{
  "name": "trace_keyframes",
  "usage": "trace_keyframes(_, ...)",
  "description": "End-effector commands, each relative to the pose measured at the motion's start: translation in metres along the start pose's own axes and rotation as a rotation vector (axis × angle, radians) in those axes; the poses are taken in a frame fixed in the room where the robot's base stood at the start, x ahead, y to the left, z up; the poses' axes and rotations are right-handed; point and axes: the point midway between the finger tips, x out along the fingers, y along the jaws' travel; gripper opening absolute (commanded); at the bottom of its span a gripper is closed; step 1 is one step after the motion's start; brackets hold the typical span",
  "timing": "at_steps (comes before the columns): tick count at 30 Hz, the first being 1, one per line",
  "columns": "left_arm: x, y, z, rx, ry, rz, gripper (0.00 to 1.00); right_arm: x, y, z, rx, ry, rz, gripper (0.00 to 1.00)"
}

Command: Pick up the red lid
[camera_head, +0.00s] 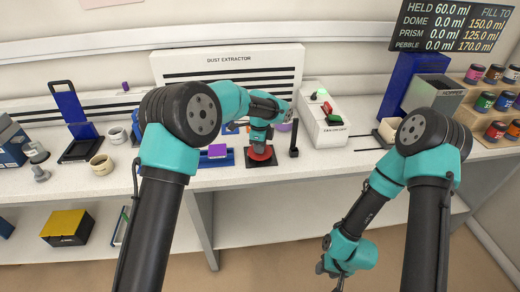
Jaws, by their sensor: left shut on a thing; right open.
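The red lid (260,154) is a small round red piece over a dark square base (273,160) at the front middle of the bench. My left gripper (259,146) points down from above and is shut on the red lid, partly covering it. I cannot tell whether the lid touches the base. My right gripper (334,272) is open and empty, hanging low in front of the bench, away from the lid.
A black upright post (294,138) stands just right of the lid. A blue tray with a purple block (217,151) is to its left. A white button box (322,118) and a dust extractor (228,60) stand behind. Cups and paint jars (484,103) sit farther out.

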Motion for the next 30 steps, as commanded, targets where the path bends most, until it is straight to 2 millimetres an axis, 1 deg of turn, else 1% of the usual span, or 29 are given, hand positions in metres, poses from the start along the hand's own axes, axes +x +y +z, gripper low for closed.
trace_keyframes(1,-0.007,0.000,0.000,0.000,0.000,-0.003,0.00,0.000,0.000,0.000,0.000,0.000,0.000,0.45)
trace_keyframes(6,-0.023,0.000,0.000,0.000,0.000,-0.002,0.00,0.000,0.000,0.000,0.000,0.000,0.000,0.45)
trace_keyframes(11,-0.025,0.013,-0.004,0.001,0.000,0.000,0.00,0.000,0.000,0.000,0.000,0.000,0.000,0.45)
trace_keyframes(14,-0.026,0.025,-0.007,0.001,0.000,0.001,0.00,0.000,0.000,0.000,0.000,0.000,0.000,0.45)
trace_keyframes(17,-0.028,0.040,-0.011,0.003,0.000,0.001,0.00,0.000,0.000,0.000,0.000,0.000,0.000,0.45)
trace_keyframes(20,-0.030,0.059,-0.016,0.003,0.000,0.001,0.00,0.000,0.000,0.000,0.000,0.000,0.000,0.45)
trace_keyframes(27,-0.034,0.111,-0.030,0.003,0.000,0.000,0.00,0.000,0.000,0.000,0.000,0.000,0.000,0.45)
trace_keyframes(30,-0.036,0.128,-0.035,0.003,-0.001,0.001,0.00,0.000,0.000,0.000,0.000,0.000,0.000,0.45)
